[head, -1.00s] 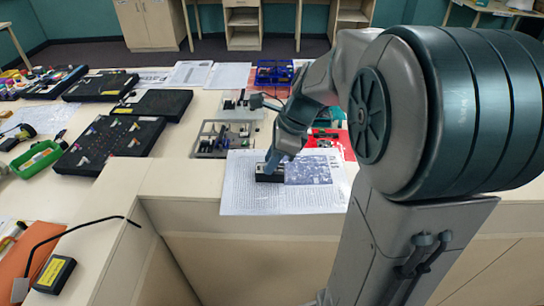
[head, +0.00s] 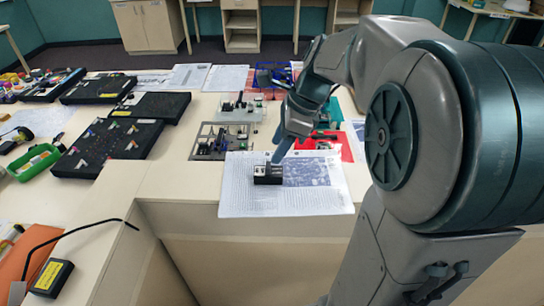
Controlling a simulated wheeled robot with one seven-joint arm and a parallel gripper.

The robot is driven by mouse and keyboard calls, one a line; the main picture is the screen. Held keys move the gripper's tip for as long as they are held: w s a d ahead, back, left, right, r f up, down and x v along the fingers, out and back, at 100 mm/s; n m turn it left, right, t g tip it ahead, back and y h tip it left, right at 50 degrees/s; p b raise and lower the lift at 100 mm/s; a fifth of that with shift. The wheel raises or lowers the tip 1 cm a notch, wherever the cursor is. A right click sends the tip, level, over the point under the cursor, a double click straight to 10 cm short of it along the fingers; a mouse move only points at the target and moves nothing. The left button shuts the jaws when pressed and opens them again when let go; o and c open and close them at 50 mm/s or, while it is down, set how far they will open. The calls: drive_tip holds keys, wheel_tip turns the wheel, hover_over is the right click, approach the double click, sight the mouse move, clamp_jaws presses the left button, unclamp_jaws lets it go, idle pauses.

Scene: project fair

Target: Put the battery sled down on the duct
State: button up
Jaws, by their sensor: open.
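The battery sled (head: 268,175), a small black box with pale parts on top, sits upright on a printed paper sheet (head: 250,203) near the front edge of the pale surface (head: 176,176). I cannot pick out for certain which part is the duct. My gripper (head: 278,157) is open, just above and slightly right of the sled's top. It seems clear of the sled, though the fingertips partly overlap its top edge in the picture.
A grey plate with parts (head: 205,153) lies behind the sheet, and a red sheet (head: 345,149) lies to the right. A thin black bent rod (head: 70,233) rises at the lower left.

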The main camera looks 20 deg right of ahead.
drive_tip(key=w+v, duration=0.1)
drive_tip(key=v, duration=0.5)
drive_tip(key=s+a+f+n+h, duration=0.1)
drive_tip(key=s+f+n, duration=0.2)
drive_tip(key=n, duration=0.4)
drive_tip(key=s+a+f+n+t+h, duration=0.1)
drive_tip(key=s+f+n+h, duration=0.1)
drive_tip(key=s+n, duration=0.4)
drive_tip(key=s+a+f+n+t+h, duration=0.1)
drive_tip(key=s+f+n, duration=0.3)
drive_tip(key=n, duration=0.4)
drive_tip(key=shift+s+a+n, duration=0.4)
drive_tip(key=shift+s+a, duration=0.1)
drive_tip(key=shift+a, duration=0.1)
drive_tip(key=shift+f, duration=0.1)
